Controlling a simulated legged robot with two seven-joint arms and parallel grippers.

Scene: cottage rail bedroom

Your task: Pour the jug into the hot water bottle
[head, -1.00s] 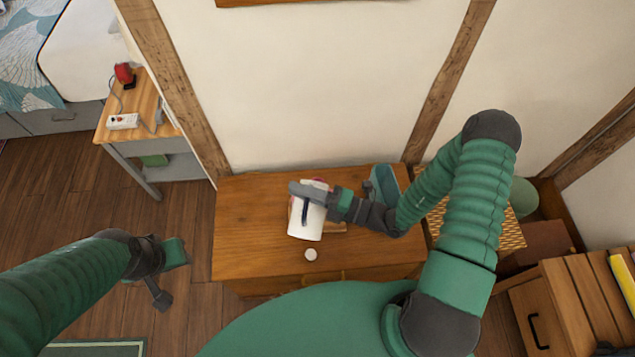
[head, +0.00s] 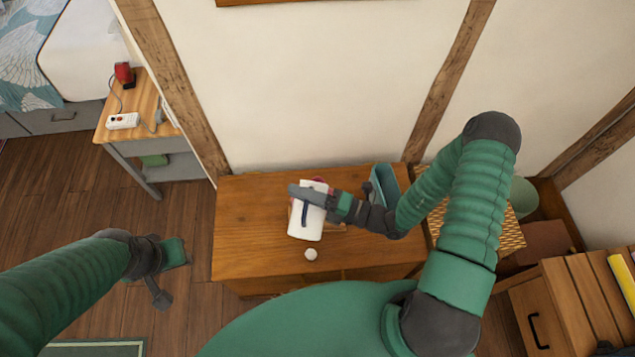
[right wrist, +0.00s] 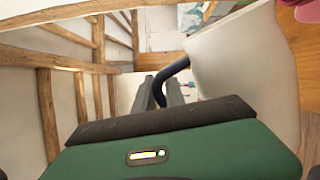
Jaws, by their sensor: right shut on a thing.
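The white jug (head: 308,222) with a dark blue handle is held above the wooden chest, tilted. My right gripper (head: 318,196) is shut on the jug's handle. In the right wrist view the dark handle (right wrist: 172,74) passes between the fingers and the jug's white body (right wrist: 243,80) fills the right side. A pink thing (head: 322,184), perhaps the hot water bottle, shows only in small part behind the jug; its mouth is hidden. A pink edge (right wrist: 305,12) also shows in the right wrist view. My left gripper (head: 171,277) is open and empty, away from the chest over the floor.
A small white round thing (head: 311,254) lies near the front edge of the chest top (head: 250,225). A blue-green container (head: 384,182) stands at the chest's back right. The chest's left side is clear. A side table (head: 150,95) stands at the left.

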